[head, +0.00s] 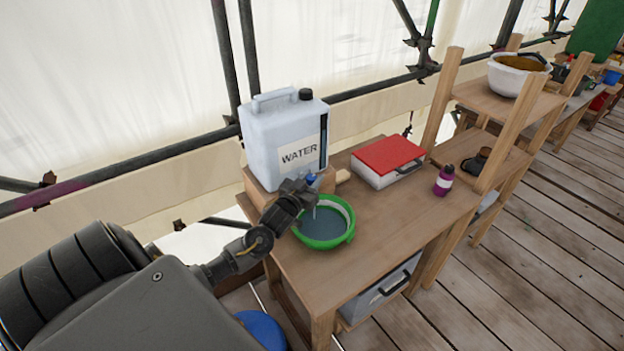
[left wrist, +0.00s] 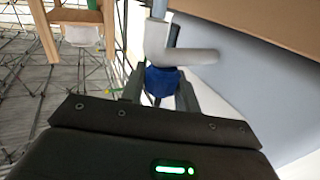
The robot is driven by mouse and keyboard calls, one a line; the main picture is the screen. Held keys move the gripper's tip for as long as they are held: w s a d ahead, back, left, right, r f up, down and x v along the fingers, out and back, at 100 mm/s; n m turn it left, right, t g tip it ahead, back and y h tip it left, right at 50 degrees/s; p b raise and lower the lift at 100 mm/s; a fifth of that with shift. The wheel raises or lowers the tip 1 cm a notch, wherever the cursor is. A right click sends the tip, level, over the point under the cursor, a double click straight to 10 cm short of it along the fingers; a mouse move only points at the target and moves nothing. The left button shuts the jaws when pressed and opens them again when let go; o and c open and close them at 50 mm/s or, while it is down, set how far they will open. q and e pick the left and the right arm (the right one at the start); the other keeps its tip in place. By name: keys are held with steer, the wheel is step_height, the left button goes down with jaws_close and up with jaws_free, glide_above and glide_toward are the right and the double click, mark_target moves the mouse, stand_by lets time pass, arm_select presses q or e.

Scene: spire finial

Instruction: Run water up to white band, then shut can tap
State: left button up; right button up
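The white water can (head: 285,140), labelled WATER, stands on a wooden block (head: 262,196) on the bench. Its blue tap (head: 311,179) is at the lower front; the tap's blue knob (left wrist: 161,82) and pale spout show in the left wrist view. My left gripper (head: 298,192) is at the tap, its fingers (left wrist: 160,92) on both sides of the knob, seemingly touching it. A thin pale stream seems to fall from the tap into the green bowl (head: 326,243). Blue-grey water (head: 322,220) lies in the bowl, with a white band showing above it at the far side. My right gripper is out of view.
A red-lidded white box (head: 387,160) and a purple bottle (head: 444,180) stand right of the bowl. A grey case (head: 385,290) is on the shelf below. Wooden shelves with a white bucket (head: 512,75) are at the right. Scaffold poles run behind the can.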

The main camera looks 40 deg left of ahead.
arm_select(q)
steer(key=shift+c, duration=0.5)
steer(key=shift+a+m+h+b, duration=0.1)
steer(key=shift+m+h+b, duration=0.2)
steer(key=shift+m+h, duration=1)
steer(key=shift+h, duration=0.6)
steer(key=shift+m+h+b, duration=0.3)
steer(key=shift+h, duration=0.2)
steer(key=o, duration=0.9)
steer(key=shift+o, duration=0.2)
